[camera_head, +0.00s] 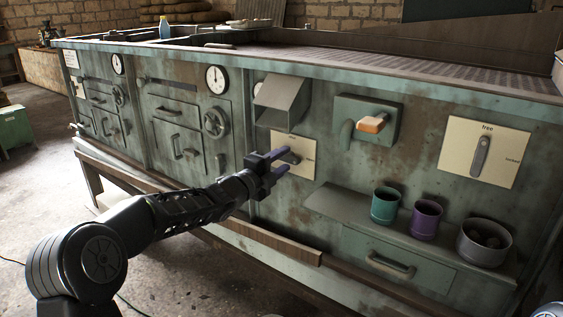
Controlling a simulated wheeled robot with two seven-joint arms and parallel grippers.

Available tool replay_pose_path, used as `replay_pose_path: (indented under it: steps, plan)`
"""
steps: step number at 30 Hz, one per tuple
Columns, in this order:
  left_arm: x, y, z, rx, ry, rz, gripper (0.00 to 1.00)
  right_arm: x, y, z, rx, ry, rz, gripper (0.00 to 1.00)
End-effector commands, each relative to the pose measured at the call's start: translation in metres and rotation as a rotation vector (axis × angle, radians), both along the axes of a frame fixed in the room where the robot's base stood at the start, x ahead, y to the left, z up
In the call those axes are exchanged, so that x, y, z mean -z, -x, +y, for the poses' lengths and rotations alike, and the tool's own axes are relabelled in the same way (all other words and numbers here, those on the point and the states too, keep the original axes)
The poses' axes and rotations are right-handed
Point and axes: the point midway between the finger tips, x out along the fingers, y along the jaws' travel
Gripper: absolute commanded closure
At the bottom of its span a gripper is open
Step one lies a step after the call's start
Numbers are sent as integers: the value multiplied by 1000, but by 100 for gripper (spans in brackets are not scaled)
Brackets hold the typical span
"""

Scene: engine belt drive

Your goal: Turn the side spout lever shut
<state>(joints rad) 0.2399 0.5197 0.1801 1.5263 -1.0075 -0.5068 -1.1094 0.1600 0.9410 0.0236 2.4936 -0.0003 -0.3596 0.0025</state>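A grey lever (292,157) sits on a small cream plate (307,145) on the green bench front, below a grey box-like spout (283,98). My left gripper (285,160) is in front of this plate, its two dark fingers apart, one above and one below the lever's end. The fingers hide part of the lever and plate, and I cannot tell whether they touch it. The lever looks nearly level, slightly tilted.
A larger cream plate marked "free" has an upright grey lever (481,156). An orange-tipped handle (371,124) juts from a green box. A teal cup (384,206), a purple cup (425,219) and a grey pot (484,242) stand on the shelf (337,204).

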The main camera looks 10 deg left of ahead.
Motion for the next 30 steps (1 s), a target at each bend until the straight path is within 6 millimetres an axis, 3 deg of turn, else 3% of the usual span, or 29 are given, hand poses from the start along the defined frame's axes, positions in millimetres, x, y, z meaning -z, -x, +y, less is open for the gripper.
replay_pose_path:
  steps: [5,19,30]
  plan:
    - [0,0,0,0,0,0,62,0,0,0,0,0,0,50]
    - [0,0,0,0,1,1,100,0,0,0,0,0,0,50]
    - [1,0,0,0,1,2,100,0,0,0,0,0,0,50]
